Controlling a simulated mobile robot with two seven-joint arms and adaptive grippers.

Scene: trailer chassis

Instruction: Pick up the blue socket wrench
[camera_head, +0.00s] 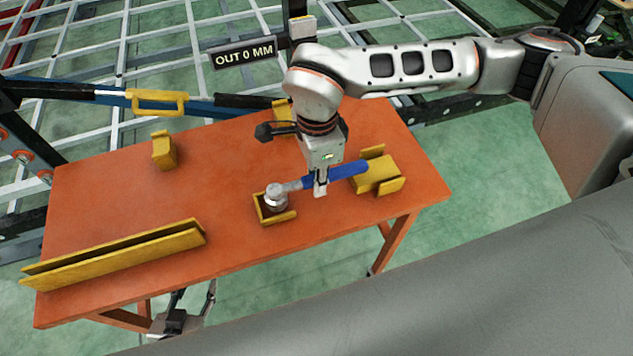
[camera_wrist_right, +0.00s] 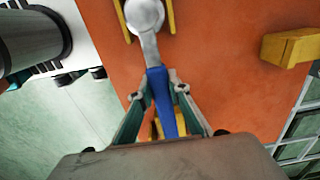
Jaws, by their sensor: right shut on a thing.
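The blue socket wrench (camera_head: 347,172) has a blue handle and a silver head. It lies across two yellow holders, its head over the small front holder (camera_head: 277,217) and its handle end at the right holder (camera_head: 379,180). I cannot tell if it touches them. My right gripper (camera_head: 321,188) points down and is shut on the handle near the silver neck. In the right wrist view, the wrench (camera_wrist_right: 160,95) runs between the fingertips of the right gripper (camera_wrist_right: 158,91). A dark and grey part low at the table's front edge looks like my left gripper (camera_head: 181,316); its fingers are unclear.
The orange table (camera_head: 110,205) carries a long yellow rail (camera_head: 115,257) at the front left and a yellow block (camera_head: 163,150) at the back left. Another yellow block stands behind my right gripper. The table's left middle is clear. White chassis bars lie beyond its back edge.

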